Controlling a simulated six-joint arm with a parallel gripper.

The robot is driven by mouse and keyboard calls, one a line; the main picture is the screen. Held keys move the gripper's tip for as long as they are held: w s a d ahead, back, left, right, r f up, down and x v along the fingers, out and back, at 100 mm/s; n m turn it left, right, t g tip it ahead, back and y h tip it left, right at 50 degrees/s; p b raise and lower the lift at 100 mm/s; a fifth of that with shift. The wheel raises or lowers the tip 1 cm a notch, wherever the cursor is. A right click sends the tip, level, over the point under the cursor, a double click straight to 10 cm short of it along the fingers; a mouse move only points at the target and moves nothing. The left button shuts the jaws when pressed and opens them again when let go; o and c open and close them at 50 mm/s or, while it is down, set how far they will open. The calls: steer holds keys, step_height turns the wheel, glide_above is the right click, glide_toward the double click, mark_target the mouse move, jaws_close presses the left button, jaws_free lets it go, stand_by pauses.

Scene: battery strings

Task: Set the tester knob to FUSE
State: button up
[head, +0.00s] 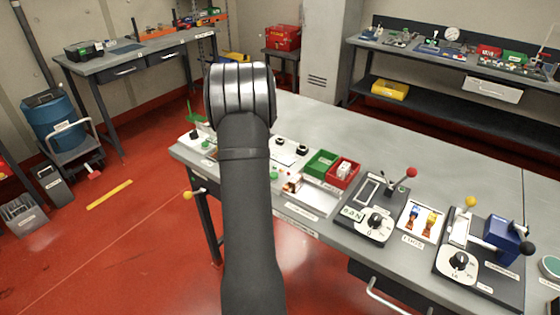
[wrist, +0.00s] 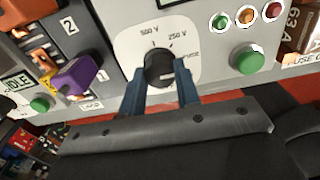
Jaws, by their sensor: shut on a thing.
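In the wrist view the tester knob (wrist: 158,66) is a round black knob on a white dial plate (wrist: 126,46) on a grey panel. The dial reads 500 V at upper left, 250 V at upper right and FUSE at the right, partly covered by a finger. My gripper (wrist: 162,84) has its two blue fingers on either side of the knob, shut on it. A light mark shows low on the knob, but I cannot tell surely which setting it points to. In the head view my arm hides the gripper and this knob.
In the wrist view a green button (wrist: 247,60) and three lamps (wrist: 246,16) sit right of the dial. A purple block (wrist: 78,76) stands at left by numbered slots. In the head view, green (head: 322,164) and red bins (head: 344,172) and other dial units (head: 376,223) stand right of my arm.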

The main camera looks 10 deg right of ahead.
steer(key=o, duration=0.8)
steer(key=shift+o, duration=0.2)
steer(key=shift+r, duration=1.75)
step_height(320, 180, down, 4)
steer(key=shift+r, duration=0.15)
steer(key=shift+r+m, duration=0.1)
steer(key=shift+m, duration=2.2)
